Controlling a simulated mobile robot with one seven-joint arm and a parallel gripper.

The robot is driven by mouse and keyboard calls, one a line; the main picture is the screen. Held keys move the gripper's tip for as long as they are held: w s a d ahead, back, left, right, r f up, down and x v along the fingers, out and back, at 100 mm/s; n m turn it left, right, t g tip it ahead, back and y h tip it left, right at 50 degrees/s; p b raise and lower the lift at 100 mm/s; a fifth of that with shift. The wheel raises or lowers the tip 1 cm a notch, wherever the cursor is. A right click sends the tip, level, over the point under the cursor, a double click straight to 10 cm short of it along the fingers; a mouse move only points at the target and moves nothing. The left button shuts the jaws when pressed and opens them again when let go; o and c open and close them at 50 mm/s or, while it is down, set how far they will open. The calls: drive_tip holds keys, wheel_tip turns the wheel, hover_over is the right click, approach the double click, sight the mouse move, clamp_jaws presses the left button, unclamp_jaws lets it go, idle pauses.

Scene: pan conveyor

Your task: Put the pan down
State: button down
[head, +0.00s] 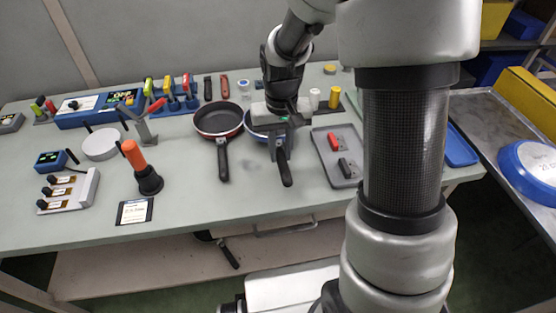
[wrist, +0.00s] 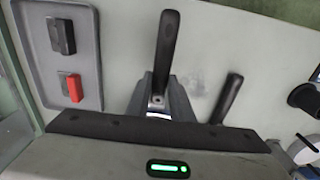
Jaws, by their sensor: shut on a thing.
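A blue pan (head: 258,134) with a dark handle (head: 285,168) is at the middle of the grey-green table (head: 195,240). My gripper (head: 280,143) is shut on its handle, close to the pan body. My gripper and wrist hide much of the pan. In the wrist view the handle (wrist: 167,45) sticks out beyond my fingers (wrist: 157,97). I cannot tell whether the pan touches the table. A red pan (head: 217,118) with a dark inside stands just left of it; its handle (wrist: 227,98) shows in the wrist view.
A grey tray (head: 323,162) with red and black blocks lies right of the held pan. An orange-handled tool (head: 132,153) stands to the left. Yellow and white containers (head: 334,97) stand behind. A metal conveyor (head: 490,125) is at right.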

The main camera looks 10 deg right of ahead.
wheel_tip(320, 180, down, 4)
drive_tip(key=shift+r+b, duration=0.15)
drive_tip(key=shift+b, duration=0.25)
drive_tip(key=c, duration=1.6)
unclamp_jaws()
drive_tip(key=shift+o, duration=0.2)
